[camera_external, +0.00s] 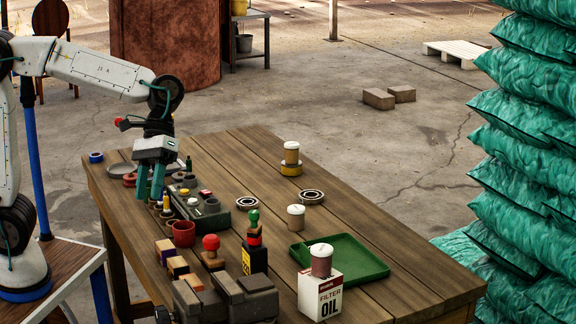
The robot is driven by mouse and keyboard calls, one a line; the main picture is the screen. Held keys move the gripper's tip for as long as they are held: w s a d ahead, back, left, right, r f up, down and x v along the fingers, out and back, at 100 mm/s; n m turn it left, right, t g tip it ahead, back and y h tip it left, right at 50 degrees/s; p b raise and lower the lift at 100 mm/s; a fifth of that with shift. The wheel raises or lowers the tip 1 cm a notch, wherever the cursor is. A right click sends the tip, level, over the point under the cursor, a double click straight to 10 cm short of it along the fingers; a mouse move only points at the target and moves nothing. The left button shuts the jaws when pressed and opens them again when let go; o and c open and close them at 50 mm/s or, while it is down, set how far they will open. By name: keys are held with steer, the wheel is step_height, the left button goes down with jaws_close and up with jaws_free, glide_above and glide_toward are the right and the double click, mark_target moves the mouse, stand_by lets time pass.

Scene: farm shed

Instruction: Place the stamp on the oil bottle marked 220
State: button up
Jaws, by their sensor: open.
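My gripper (150,190) is open, pointing down over the far left part of the table, beside a grey-green toolbox-like tray. I see nothing held between its fingers. A stamp-like piece with a red knob and wooden base (211,252) stands near the table's middle left. Right of it is a black container with a yellow label (253,261), topped by red and black parts and a green knob (254,217). Its label is too small to read. No 220 mark is legible.
The wooden table (370,240) also holds a green tray (345,268), a red cup (183,234), bearing rings (311,197), small blocks and a grey vise (230,298). Small items crowd below my gripper. Table space is free at the far right and back. Green sacks (520,190) are stacked at right.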

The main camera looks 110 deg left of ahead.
steer(key=s+d+f+m+y, duration=0.2)
steer(key=s+m, duration=0.2)
steer(key=s, duration=0.3)
steer(key=s+d+f+m+y, duration=0.2)
steer(key=s+m, duration=0.2)
steer(key=s, duration=0.3)
steer(key=s+d+f+m+y, duration=0.2)
steer(key=s+m+y, duration=0.1)
steer(key=s, duration=0.4)
steer(key=shift+s+d+m+t, duration=0.15)
steer(key=shift+s+m+t, duration=0.2)
steer(key=shift+m, duration=0.45)
